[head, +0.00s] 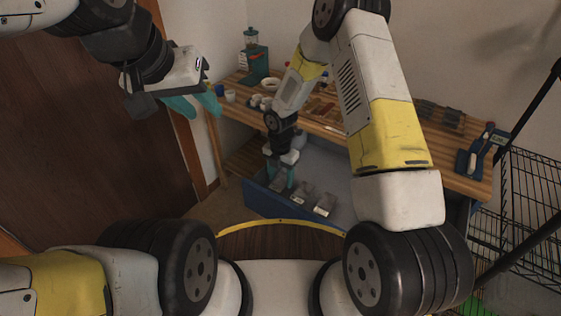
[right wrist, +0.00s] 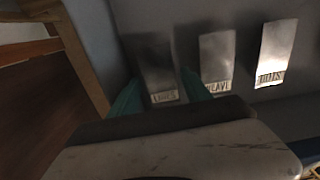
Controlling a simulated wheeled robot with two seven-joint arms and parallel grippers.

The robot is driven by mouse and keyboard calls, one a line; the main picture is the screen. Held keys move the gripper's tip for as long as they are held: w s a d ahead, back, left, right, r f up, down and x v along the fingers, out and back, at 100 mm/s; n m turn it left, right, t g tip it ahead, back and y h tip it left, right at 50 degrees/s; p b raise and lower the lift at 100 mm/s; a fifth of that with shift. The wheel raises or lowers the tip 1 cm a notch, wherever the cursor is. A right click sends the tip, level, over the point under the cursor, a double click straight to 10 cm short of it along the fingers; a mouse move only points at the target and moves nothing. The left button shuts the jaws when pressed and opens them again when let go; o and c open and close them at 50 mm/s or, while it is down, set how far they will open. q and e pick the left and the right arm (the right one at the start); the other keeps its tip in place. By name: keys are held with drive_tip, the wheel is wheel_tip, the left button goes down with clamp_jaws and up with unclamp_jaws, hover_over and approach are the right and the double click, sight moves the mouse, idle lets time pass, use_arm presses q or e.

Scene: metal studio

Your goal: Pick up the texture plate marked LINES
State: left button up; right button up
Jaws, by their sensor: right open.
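Three metal texture plates lie in a row in a blue-grey tray (head: 258,198). In the right wrist view, the plate marked LINES (right wrist: 159,70) is leftmost and in shade. The WEAVE plate (right wrist: 216,58) is in the middle, and the plate that seems to read DOTS (right wrist: 275,50) is at the right, brightly lit. My right gripper (right wrist: 160,92) is open, its teal fingers on either side of the LINES plate's labelled end. Contact cannot be told. In the head view my right gripper (head: 281,180) points down at the tray. My left gripper (head: 203,108) is raised, empty, its fingertips apart.
A wooden workbench (head: 408,146) runs behind the tray, with a teal grinder-like device (head: 254,58), cups and small tools on it. A wire rack (head: 535,190) stands at the right. A brown door (head: 80,130) is at the left. A bench leg (right wrist: 75,55) is close left of the tray.

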drive_tip(key=shift+c, duration=0.5)
drive_tip(key=c, duration=1.1)
drive_tip(key=shift+r, duration=0.15)
